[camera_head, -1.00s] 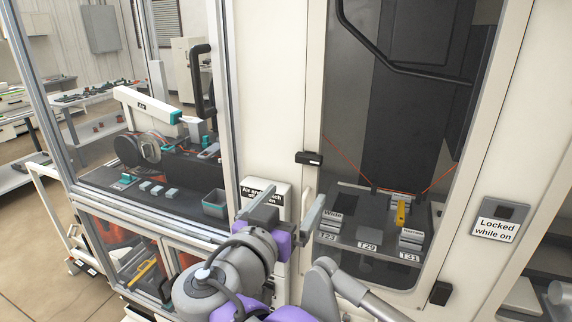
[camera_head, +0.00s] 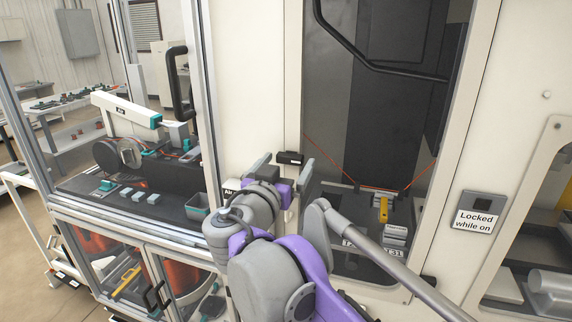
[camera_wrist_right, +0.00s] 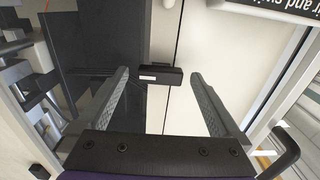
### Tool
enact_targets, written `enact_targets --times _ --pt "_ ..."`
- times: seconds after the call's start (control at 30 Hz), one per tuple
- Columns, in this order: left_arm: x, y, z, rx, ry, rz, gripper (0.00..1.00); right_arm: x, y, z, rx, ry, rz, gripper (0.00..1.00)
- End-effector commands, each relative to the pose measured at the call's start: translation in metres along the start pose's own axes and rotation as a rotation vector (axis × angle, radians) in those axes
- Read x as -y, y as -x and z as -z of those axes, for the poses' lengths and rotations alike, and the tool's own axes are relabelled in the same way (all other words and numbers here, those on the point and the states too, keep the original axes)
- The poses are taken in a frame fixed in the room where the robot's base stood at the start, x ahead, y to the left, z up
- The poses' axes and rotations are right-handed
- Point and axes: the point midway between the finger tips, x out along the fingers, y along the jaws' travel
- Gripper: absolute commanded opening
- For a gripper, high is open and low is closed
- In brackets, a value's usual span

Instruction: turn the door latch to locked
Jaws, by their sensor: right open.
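The door latch (camera_head: 290,158) is a small black block with a pale label, on the cream frame at the left edge of the tall glass door (camera_head: 350,110). In the right wrist view the latch (camera_wrist_right: 160,76) lies level across the door seam, between and just beyond the fingertips. My right gripper (camera_head: 281,169) is open and empty, its two fingers pointing at the panel, one on each side of the latch. I see no finger touching the latch. The wrist view also shows the right gripper (camera_wrist_right: 160,90) with a wide gap. My left gripper is not in view.
A "Locked while on" sign (camera_head: 478,216) is on the frame to the right. A glass cabinet with a black handle (camera_head: 180,82) stands to the left. Labelled bins with a yellow item (camera_head: 383,209) lie behind the door glass.

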Motion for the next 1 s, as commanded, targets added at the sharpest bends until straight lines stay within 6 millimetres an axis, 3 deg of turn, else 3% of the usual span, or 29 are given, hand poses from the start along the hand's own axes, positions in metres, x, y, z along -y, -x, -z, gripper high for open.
enact_targets --times 0.17,0.6,0.67,1.0 --pt "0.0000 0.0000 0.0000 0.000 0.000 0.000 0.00 0.0001 0.0001 0.0000 0.000 0.000 0.000 1.00" --pt "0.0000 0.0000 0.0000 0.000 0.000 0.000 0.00 -0.0001 0.0003 -0.0002 0.000 0.000 0.000 0.23" --pt "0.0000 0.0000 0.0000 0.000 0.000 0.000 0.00 -0.0001 0.0003 -0.0002 0.000 0.000 0.000 0.14" --pt "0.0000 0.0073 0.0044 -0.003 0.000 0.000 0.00 -0.0001 0.0004 0.0013 0.000 0.057 -0.001 0.14"
